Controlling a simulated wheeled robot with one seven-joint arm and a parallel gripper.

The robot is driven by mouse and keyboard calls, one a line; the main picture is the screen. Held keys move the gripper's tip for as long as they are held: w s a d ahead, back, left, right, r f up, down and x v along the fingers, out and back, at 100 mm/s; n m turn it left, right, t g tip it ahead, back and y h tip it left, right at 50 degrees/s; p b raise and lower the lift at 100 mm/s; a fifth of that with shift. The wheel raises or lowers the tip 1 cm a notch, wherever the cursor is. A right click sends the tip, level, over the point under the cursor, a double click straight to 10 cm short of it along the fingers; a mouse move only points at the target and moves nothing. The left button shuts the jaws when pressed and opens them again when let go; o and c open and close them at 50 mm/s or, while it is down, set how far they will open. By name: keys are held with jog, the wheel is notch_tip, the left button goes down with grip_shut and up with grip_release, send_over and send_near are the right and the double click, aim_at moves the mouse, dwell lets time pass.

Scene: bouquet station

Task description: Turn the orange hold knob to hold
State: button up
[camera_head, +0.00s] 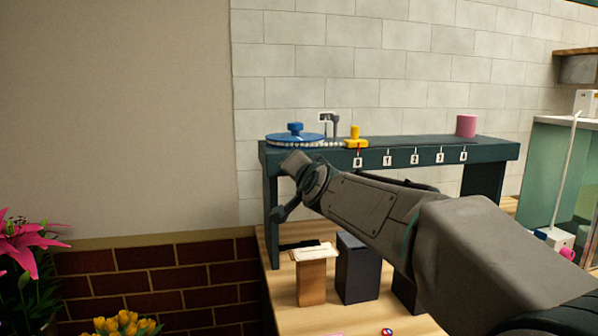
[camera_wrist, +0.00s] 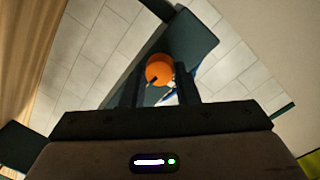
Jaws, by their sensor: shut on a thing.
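The orange hold knob (camera_wrist: 159,68) is round with a short dark pointer mark. In the wrist view it sits on a dark green panel (camera_wrist: 192,40). My gripper (camera_wrist: 160,82) has one finger on each side of the knob and is shut on it. The pointer mark slants toward the lower left of the wrist picture. A small white and blue patch, partly hidden by a finger, shows beside the knob; I cannot read it. In the head view my wrist is at the left end of the dark green bench (camera_head: 430,152), and the knob is hidden there.
Below are a brown box (camera_head: 312,278) and a dark box (camera_head: 357,270). Flowers (camera_head: 28,245) stand left.

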jog(key=o, duration=1)
jog(key=shift+f, duration=0.1)
jog(key=shift+c, duration=0.2)
jog(key=p+v, duration=0.2)
jog(key=v, duration=1.1)
jog(key=shift+s, duration=0.35)
jog(key=shift+d, duration=0.1)
jog(key=s+d+f+n+g+h+p, duration=0.2)
jog(key=s+d+f+g+p, duration=0.4)
jog(key=s+f, duration=0.3)
jog(key=s+d+f+n+g+h+p, duration=0.2)
jog(key=s+d+f+g+p, duration=0.3)
jog(key=s, duration=0.6)
jog(key=d+f+n+g, duration=0.1)
jog(key=d+f+g, duration=0.1)
jog(key=d+f, duration=0.1)
jog(key=shift+d+f+n+g+h+p, duration=0.2)
jog(key=shift+f+n+g+h+p, duration=0.1)
jog(key=shift+f+n+p, duration=0.1)
